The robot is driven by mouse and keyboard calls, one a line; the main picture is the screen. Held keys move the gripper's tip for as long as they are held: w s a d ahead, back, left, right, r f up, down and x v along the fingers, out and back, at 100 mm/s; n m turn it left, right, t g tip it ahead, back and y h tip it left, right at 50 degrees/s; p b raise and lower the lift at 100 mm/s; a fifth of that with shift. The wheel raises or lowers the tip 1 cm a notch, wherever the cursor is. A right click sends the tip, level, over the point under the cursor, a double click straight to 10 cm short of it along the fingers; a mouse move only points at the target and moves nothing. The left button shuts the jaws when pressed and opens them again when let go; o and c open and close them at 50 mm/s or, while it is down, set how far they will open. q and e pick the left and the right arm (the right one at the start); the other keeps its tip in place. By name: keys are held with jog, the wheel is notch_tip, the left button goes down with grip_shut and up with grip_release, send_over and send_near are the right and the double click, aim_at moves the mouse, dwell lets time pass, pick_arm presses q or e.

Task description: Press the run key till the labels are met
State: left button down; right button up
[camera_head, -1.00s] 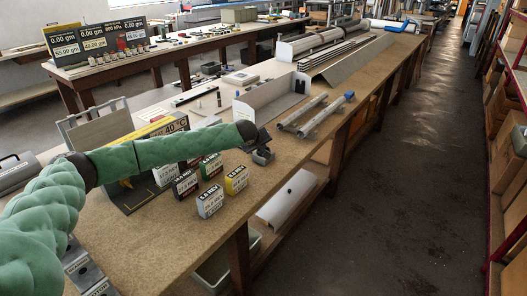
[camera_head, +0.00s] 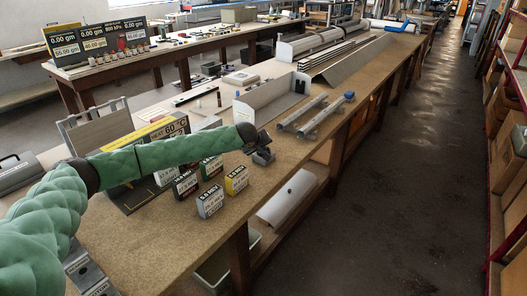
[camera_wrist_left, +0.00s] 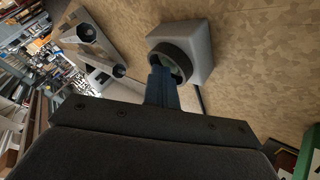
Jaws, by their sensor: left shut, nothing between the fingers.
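The run key appears to be the grey block (camera_head: 263,157) on the workbench; in the left wrist view the block (camera_wrist_left: 202,50) carries a black ring (camera_wrist_left: 172,55) around a partly visible green button. My left gripper (camera_head: 262,139) is shut and empty, its fingertips (camera_wrist_left: 163,76) at the ring's near edge; I cannot tell whether they touch the button. A yellow-and-black display (camera_head: 168,131) behind my left arm reads about 60 °C, its left part hidden by the arm. Several label cards stand in front, including a grey one (camera_head: 210,202) and a yellow one (camera_head: 237,180); their small print is hard to read.
Two grey metal profiles (camera_head: 314,116) lie right of the key, and a pale tray (camera_head: 270,98) stands behind it. Further back are a sloped sheet and long profiles. A second bench (camera_head: 130,70) holds panels with readings. The aisle on the right is clear.

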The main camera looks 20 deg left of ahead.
pick_arm(q)
jog(key=shift+r+p, duration=0.35)
jog(key=shift+p, duration=0.15)
dwell(0.3)
jog(key=shift+r+p, duration=2)
jog(key=shift+r, duration=1.05)
